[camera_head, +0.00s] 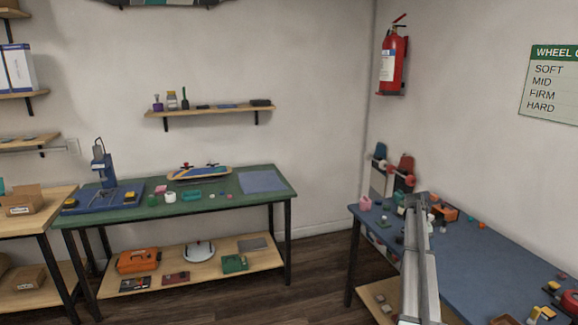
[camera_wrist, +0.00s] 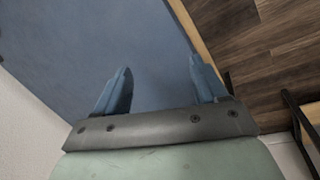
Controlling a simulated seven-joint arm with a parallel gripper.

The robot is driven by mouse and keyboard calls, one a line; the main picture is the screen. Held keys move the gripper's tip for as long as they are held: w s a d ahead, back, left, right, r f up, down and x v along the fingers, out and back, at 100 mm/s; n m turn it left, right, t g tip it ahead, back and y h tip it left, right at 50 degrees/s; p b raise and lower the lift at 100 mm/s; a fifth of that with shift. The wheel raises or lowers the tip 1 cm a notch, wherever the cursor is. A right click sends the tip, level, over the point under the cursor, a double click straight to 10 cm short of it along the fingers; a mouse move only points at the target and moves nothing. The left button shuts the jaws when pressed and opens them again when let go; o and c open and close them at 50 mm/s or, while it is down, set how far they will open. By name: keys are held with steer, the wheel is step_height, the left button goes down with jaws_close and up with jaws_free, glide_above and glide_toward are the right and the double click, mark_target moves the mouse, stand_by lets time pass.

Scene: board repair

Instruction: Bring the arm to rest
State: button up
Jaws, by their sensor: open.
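My gripper (camera_wrist: 157,90) shows in the wrist view with its two blue fingers wide apart and nothing between them. It is over the blue table top (camera_wrist: 80,40), near the table's wooden edge. In the head view my grey arm reaches up from the bottom over the blue table (camera_head: 480,255) at the right. The gripper's fingers cannot be made out in the head view.
Small parts and two upright skateboards (camera_head: 390,172) stand at the blue table's far end. More items, one red (camera_head: 570,300), lie at its near right. A green workbench (camera_head: 225,205) stands at the back. Wooden floor (camera_head: 320,265) lies open between the tables.

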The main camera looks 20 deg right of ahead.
steer(key=s+a+f+n, duration=0.1)
steer(key=a+f+n, duration=0.1)
steer(key=a+f, duration=1.65)
steer(key=s+a+f+y, duration=0.1)
steer(key=s+a+f, duration=0.35)
steer(key=a, duration=0.25)
steer(key=s+a+f+n+g, duration=0.1)
steer(key=s+a+f, duration=0.2)
steer(key=a+f, duration=0.3)
steer(key=s+a+f+y, duration=0.1)
steer(key=s+a+f, duration=0.25)
steer(key=a, duration=0.45)
steer(key=s+a+f+n+g, duration=0.1)
steer(key=s+a+f, duration=0.3)
steer(key=s+a, duration=0.4)
steer(key=s+a+f+g, duration=0.1)
steer(key=s+a+f, duration=0.2)
steer(key=s+a, duration=0.75)
steer(key=s, duration=0.7)
steer(key=s+a+f+n+g, duration=0.1)
steer(key=s+a, duration=0.3)
steer(key=s, duration=0.7)
steer(key=shift+s+g+y, duration=0.15)
steer(key=shift+g+y, duration=0.15)
